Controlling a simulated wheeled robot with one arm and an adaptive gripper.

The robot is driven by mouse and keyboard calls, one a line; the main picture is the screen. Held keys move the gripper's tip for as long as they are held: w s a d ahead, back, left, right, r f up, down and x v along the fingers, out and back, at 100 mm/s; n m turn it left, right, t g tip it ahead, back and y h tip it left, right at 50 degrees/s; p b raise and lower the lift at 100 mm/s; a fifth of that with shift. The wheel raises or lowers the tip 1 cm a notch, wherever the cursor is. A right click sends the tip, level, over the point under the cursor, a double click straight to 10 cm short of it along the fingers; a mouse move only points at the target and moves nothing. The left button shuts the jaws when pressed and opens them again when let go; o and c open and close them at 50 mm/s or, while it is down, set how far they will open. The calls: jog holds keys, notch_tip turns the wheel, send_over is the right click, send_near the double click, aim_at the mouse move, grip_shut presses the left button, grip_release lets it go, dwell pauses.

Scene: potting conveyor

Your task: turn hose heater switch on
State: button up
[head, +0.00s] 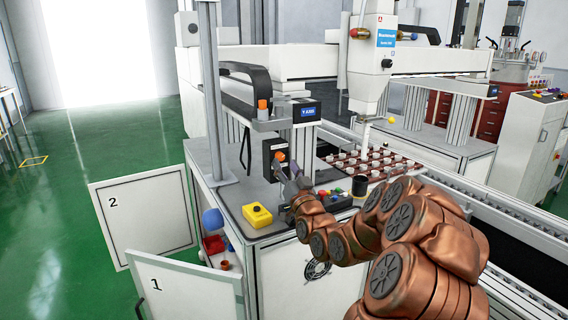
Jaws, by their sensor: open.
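My gripper (289,178) is small and dark in the view, at the end of my copper-coloured arm, above the near end of the machine's grey worktop. It is open, with no object seen between its fingers. Just behind it stands a black box (269,149) with an orange knob (280,156) on its front. The fingertips are close to this knob; I cannot tell whether they touch it. I cannot read a label naming the hose heater switch, so I cannot confirm which control it is. The gripper hides the lower part of the box.
A yellow button box (257,215) sits at the worktop's left edge. A black cup (359,187) and a tray of small parts (372,161) lie to the right. A metal post (210,90) stands left. Cabinet doors 2 (146,217) and 1 (185,292) hang open.

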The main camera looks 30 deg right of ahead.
jog(key=shift+v, duration=2.4)
